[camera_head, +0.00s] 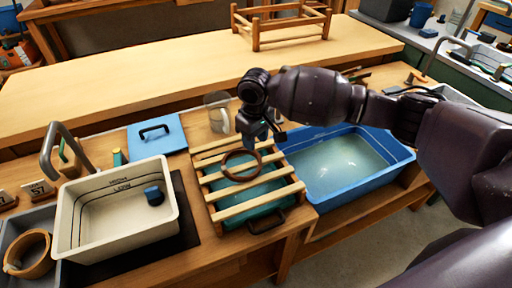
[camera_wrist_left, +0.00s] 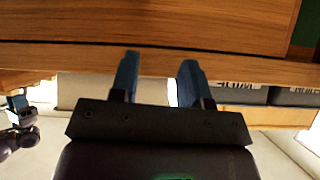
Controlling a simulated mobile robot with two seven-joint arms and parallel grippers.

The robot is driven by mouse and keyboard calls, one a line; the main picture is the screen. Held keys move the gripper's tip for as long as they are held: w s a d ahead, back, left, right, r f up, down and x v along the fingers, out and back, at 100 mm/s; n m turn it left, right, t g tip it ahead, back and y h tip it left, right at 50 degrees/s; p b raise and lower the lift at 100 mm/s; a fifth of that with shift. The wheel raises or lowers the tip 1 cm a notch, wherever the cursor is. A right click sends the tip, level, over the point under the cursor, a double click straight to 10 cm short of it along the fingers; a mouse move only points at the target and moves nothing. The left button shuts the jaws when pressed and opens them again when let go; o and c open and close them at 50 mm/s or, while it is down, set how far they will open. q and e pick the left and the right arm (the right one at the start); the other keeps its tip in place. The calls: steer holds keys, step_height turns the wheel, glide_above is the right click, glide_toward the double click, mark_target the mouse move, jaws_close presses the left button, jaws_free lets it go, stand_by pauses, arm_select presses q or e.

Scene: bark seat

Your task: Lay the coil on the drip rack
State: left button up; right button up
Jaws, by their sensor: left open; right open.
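A brown ring-shaped coil (camera_head: 240,178) lies on the pale wooden slats of the drip rack (camera_head: 284,190), near the rack's far middle part. The rack sits over a teal tray. My right gripper (camera_head: 262,138) is open just above and behind the coil, apart from it as far as I can see; its fingertips are small and partly dark. My left gripper (camera_wrist_left: 158,78) is open and empty in the left wrist view, facing a wooden front; it is not seen in the head view.
A cream basin (camera_head: 70,240) with a dark blue block stands left of the rack. A blue tub of liquid (camera_head: 400,165) stands to its right. A blue lid (camera_head: 170,133), a clear beaker (camera_head: 216,110) and a tap (camera_head: 62,140) stand behind. The long back bench (camera_head: 150,85) is mostly clear.

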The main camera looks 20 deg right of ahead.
step_height(320, 180, up, 7)
steer(key=p, duration=0.1)
stand_by(0.7)
